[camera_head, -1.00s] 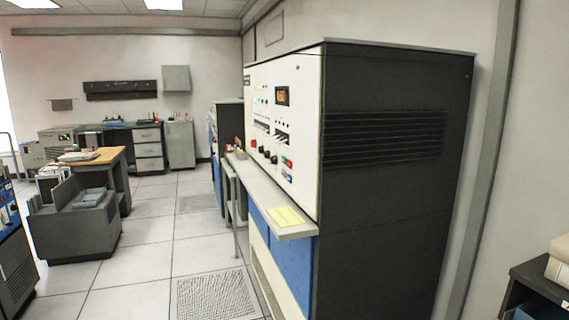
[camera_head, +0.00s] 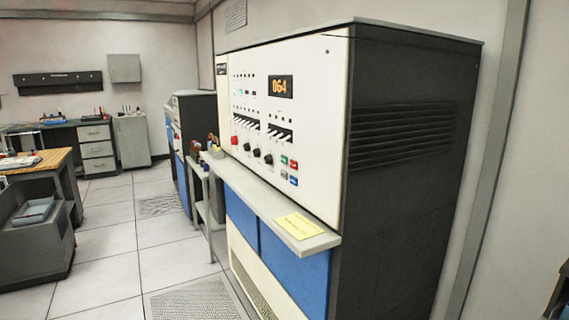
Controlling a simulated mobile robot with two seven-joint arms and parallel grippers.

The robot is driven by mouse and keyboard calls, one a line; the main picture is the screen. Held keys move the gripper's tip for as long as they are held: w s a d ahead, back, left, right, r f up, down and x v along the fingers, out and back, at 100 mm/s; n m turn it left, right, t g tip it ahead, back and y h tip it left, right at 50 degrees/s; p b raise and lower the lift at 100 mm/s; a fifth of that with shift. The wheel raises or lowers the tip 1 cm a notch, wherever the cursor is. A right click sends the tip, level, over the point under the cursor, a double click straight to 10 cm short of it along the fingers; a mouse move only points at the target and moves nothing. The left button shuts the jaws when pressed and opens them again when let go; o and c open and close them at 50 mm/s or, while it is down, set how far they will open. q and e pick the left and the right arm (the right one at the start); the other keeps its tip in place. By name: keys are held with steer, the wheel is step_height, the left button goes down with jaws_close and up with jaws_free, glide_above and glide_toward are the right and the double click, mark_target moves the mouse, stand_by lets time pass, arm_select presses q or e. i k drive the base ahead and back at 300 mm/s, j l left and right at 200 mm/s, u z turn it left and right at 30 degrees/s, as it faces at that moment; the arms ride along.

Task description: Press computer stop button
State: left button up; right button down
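The computer (camera_head: 310,120) is a tall cabinet with a white front panel, blue lower doors and a black side. It stands right of centre. Its panel has an orange display reading 064 (camera_head: 281,87), rows of switches (camera_head: 279,134) and black knobs (camera_head: 256,152). At the panel's lower right is a small cluster with a green button (camera_head: 284,160), a red button (camera_head: 294,164), a grey button (camera_head: 284,174) and a blue button (camera_head: 293,181). Their labels are too small to read. Another red control (camera_head: 235,140) sits at the panel's left. Neither gripper is in view.
A grey shelf (camera_head: 262,208) juts out below the panel, with a yellow note (camera_head: 301,226) on it. A grey bin unit (camera_head: 32,240) and a wooden-topped desk (camera_head: 42,162) stand at left. Tiled floor (camera_head: 115,250) is clear between them and the computer.

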mark_target(293, 165)
steer(key=i+j+z, duration=0.1)
steer(key=j, duration=0.3)
steer(key=i+j, duration=0.25)
steer(key=j, duration=0.15)
steer(key=i+j+z, duration=0.15)
steer(key=j, duration=0.25)
steer(key=i+j, duration=0.1)
steer(key=j, duration=0.3)
steer(key=i+j+z, duration=0.15)
steer(key=j, duration=0.3)
steer(key=i+j, duration=0.1)
steer(key=j, duration=0.35)
steer(key=i+j+z, duration=0.15)
steer(key=j, duration=0.3)
